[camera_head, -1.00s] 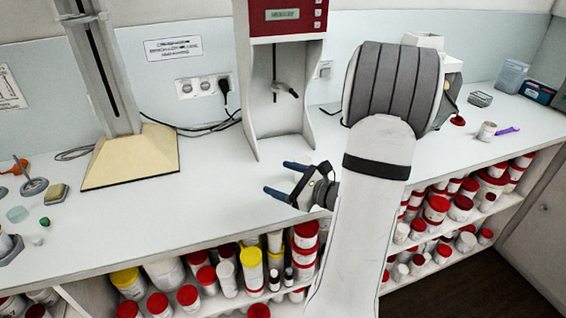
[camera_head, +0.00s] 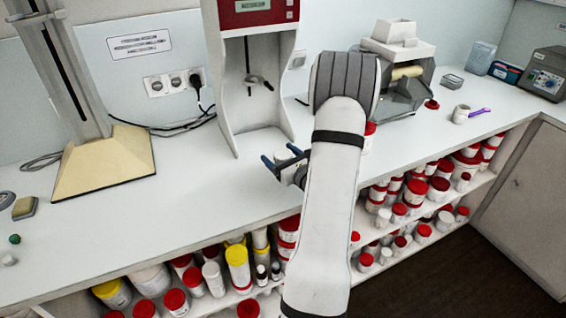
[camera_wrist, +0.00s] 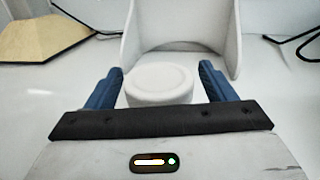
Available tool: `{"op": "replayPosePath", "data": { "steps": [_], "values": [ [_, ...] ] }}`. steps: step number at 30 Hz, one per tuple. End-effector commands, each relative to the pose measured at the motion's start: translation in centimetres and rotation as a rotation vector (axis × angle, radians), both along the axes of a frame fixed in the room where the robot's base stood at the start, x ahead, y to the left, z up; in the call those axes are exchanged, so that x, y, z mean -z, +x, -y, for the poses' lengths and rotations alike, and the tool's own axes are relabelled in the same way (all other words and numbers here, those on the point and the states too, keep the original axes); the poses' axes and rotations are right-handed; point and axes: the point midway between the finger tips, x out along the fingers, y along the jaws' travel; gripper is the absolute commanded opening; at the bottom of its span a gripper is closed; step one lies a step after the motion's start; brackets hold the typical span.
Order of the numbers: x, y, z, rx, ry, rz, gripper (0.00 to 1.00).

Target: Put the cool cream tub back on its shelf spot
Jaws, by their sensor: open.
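A white tub with a round white lid (camera_wrist: 160,82) stands on the bench in the wrist view, just in front of the dispensing stand. No label on it can be read, so I cannot tell that it is the cool cream tub. My gripper (camera_wrist: 160,67) is open, with one blue finger on each side of the tub and a gap beside each. In the head view my gripper (camera_head: 280,155) is low over the bench, and my arm hides part of this area. The open shelves below the bench (camera_head: 390,222) hold many tubs with red or yellow lids.
The red-topped stand (camera_head: 225,95) is close behind my gripper. A tall column on a cream base (camera_head: 105,160) stands left, with bare bench between. Right are a red-lidded tub (camera_head: 369,137) by my arm, a grey-white machine (camera_head: 405,90) and a small white cup (camera_head: 461,114).

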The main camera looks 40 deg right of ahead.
Motion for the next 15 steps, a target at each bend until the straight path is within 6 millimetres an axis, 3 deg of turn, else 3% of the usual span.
{"op": "replayPosePath", "data": {
  "steps": [7, 15],
  "values": [
    [0.02, 0.19, 0.05, 0.000, 0.000, 0.000, 0.77],
    [0.02, 0.16, 0.07, 0.001, 0.000, 0.000, 0.55]
  ]
}}
